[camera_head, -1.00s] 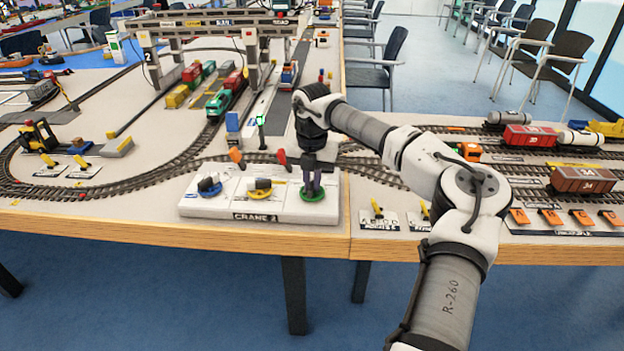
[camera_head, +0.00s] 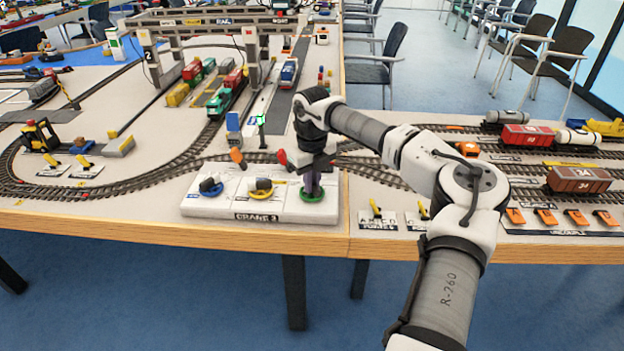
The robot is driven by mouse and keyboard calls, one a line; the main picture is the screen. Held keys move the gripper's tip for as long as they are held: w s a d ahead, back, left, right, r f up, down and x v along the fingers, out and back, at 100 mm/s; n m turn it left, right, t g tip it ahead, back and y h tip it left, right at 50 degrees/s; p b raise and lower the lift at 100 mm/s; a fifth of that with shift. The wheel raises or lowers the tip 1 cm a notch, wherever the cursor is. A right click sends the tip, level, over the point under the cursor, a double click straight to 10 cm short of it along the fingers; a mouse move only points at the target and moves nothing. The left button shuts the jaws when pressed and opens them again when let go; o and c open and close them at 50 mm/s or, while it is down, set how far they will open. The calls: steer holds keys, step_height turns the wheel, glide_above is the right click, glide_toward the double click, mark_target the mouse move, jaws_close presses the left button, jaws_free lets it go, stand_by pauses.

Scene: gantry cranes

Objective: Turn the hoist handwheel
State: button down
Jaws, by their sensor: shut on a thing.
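The white control panel (camera_head: 230,208) marked "CRANE 2" or similar sits at the table's front edge. It carries a blue-ringed wheel (camera_head: 211,190), a yellow-ringed wheel (camera_head: 260,189) and a green-ringed handwheel (camera_head: 312,197) in a row. My gripper (camera_head: 312,184) points straight down at the green-ringed handwheel and is shut on its upper part. The fingers hide most of the wheel's knob; the green rim shows below them. Which wheel is the hoist one cannot be read from labels here.
Curved track with a green locomotive (camera_head: 221,101) runs behind. The gantry crane (camera_head: 203,40) stands farther back. Red (camera_head: 527,135) and brown (camera_head: 579,179) wagons are at right.

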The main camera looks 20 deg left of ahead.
steer(key=shift+w+n, duration=0.1)
steer(key=shift+n, duration=0.7)
steer(key=c, duration=1.5)
jaws_free()
step_height(320, 180, up, 14)
steer(key=shift+f+b, duration=0.1)
steer(key=shift+b, duration=0.45)
